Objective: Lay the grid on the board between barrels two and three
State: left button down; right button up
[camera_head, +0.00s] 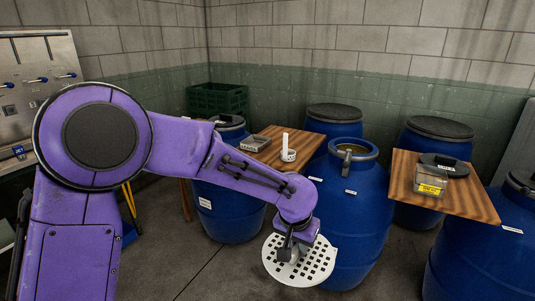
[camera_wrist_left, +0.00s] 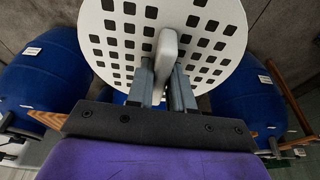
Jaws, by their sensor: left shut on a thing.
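The grid is a white round plate with square holes (camera_head: 318,262), held low in front of the open middle barrel (camera_head: 345,205). My left gripper (camera_head: 287,250) is shut on its upright grey handle. In the left wrist view the handle (camera_wrist_left: 166,48) stands between the fingers, with the grid (camera_wrist_left: 115,50) behind. The grid is clear of both boards. One wooden board (camera_head: 308,142) lies left of the open barrel, another (camera_head: 472,205) right of it. No barrel numbers are readable, so I cannot tell which are two and three. My right gripper is out of view.
The left board bears a grey tray (camera_head: 255,143) and a white upright item (camera_head: 288,153). A green crate (camera_head: 217,99) and closed blue barrels (camera_head: 334,125) stand behind.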

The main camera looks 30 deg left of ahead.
aim_at(296, 142)
jog(key=k, duration=0.45)
jog(key=u, duration=1.35)
jog(key=i, duration=2.6)
jog(key=z, duration=1)
jog(key=i, duration=0.6)
jog(key=z, duration=1.3)
